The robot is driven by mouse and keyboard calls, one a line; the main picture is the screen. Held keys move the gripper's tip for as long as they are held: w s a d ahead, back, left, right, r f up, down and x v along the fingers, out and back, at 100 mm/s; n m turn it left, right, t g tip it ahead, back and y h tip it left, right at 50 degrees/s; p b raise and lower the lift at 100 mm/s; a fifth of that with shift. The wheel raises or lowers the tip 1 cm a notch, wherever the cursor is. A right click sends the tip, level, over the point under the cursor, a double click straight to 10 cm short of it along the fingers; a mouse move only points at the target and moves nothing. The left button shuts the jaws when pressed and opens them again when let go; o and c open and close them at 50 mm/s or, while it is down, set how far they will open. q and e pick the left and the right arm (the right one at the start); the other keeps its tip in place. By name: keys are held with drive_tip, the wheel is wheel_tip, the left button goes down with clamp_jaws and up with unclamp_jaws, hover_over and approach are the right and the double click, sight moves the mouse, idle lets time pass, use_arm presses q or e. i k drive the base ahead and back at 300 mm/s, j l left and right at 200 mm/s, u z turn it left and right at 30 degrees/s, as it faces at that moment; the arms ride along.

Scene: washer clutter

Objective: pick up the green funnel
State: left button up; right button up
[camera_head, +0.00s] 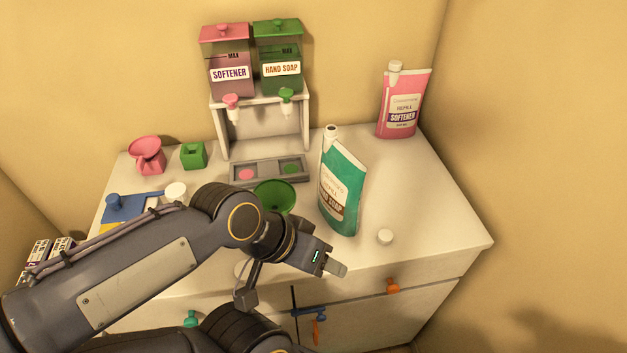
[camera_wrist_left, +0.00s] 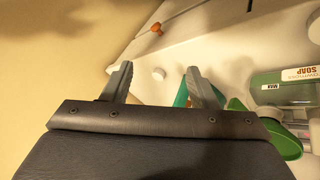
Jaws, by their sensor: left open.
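The green funnel (camera_head: 274,196) stands on the white counter in front of the drip tray, its lower part hidden behind my left arm. My left gripper (camera_head: 336,268) is in front and to the right of it, near the counter's front edge, apart from the funnel. In the left wrist view the gripper (camera_wrist_left: 160,78) has its two fingers spread with nothing held between them. A green rim that looks like the funnel (camera_wrist_left: 284,138) shows there at the right, outside the fingers. My right gripper is not in view.
A teal hand soap pouch (camera_head: 342,187) stands close right of the funnel. A white cap (camera_head: 385,236) lies farther right. Behind is a dispenser stand (camera_head: 307,122) with a drip tray (camera_head: 269,171). A pink pouch (camera_head: 403,105) stands at the back.

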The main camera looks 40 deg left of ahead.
sight(274, 194)
drive_tip(key=k+u, duration=0.1)
drive_tip(key=u, duration=1.55)
